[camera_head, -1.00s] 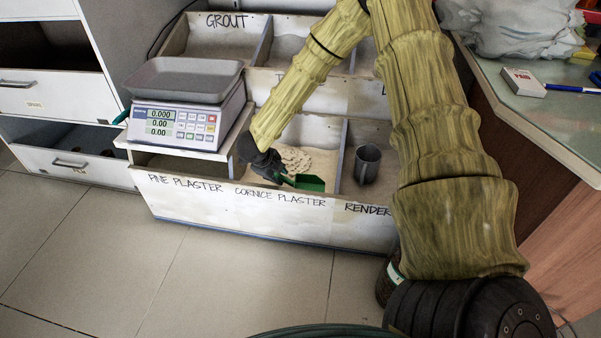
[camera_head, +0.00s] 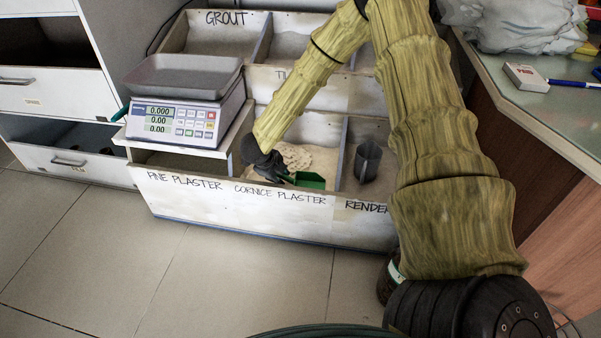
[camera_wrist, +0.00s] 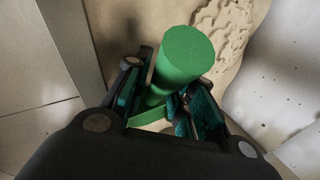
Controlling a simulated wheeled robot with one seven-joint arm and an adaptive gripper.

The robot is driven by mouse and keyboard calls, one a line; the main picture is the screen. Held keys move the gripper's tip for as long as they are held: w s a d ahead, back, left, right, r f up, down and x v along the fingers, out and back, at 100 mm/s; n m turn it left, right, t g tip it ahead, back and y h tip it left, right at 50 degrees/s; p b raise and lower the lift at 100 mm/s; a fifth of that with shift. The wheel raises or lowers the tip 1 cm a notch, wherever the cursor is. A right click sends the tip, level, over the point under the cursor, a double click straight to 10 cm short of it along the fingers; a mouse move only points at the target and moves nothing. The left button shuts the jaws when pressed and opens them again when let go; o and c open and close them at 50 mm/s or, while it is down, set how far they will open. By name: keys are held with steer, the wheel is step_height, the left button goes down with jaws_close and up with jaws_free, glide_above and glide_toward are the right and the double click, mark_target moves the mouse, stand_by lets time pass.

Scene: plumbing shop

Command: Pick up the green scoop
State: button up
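The green scoop (camera_head: 306,181) lies in the cornice plaster bin (camera_head: 262,197), on the pale plaster. The fingers stand on either side of the handle, apart, with small gaps seeming to show; contact is hard to judge. In the head view my gripper (camera_head: 268,165) reaches down into the bin at the scoop's left. The scoop's lower part is partly hidden by the fingers and the bin's front wall.
A bin divider (camera_head: 341,150) stands right of the scoop. A dark grey cup (camera_head: 367,161) sits in the render bin. A scale (camera_head: 180,118) with a grey tray stands to the left. A glass-topped counter (camera_head: 560,118) is at the right.

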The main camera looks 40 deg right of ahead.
stand_by(0.3)
jaws_close()
stand_by(0.3)
